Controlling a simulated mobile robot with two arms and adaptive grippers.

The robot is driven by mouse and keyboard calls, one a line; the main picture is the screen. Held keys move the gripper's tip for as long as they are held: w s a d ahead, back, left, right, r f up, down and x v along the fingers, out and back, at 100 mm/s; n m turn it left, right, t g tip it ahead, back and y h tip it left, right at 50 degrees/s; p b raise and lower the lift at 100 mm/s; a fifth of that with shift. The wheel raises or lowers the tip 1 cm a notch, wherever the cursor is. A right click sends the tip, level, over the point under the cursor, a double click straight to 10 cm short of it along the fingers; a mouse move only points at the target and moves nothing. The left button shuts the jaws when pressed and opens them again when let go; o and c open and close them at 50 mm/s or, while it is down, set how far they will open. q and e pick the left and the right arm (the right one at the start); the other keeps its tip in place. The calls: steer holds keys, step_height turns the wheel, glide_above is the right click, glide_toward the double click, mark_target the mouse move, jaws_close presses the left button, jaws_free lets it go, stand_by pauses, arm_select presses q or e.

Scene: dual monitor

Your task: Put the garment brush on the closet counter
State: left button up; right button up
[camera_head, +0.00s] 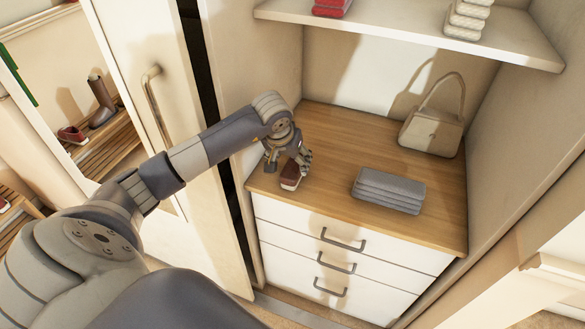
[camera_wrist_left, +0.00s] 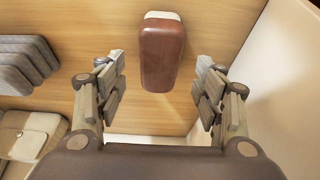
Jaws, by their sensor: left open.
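The garment brush (camera_head: 290,176) has a reddish-brown body and a pale end. It is at the front left of the wooden closet counter (camera_head: 335,147), close to the front edge, and appears to rest on it. My left gripper (camera_head: 288,160) is open just over the brush. In the left wrist view the brush (camera_wrist_left: 162,55) lies ahead between the two spread fingers, with clear gaps on both sides. Its underside is hidden, so contact with the wood does not show clearly. My right gripper is out of view.
A folded grey stack (camera_head: 389,190) lies right of the brush. A beige handbag (camera_head: 432,132) stands at the back right. White drawers (camera_head: 340,250) are below, and a shelf (camera_head: 400,30) hangs above. The closet's left wall is close to my gripper.

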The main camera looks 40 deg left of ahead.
arm_select(q)
steer(key=v, duration=0.5)
steer(key=shift+s+r, duration=0.15)
steer(key=shift+r, duration=0.15)
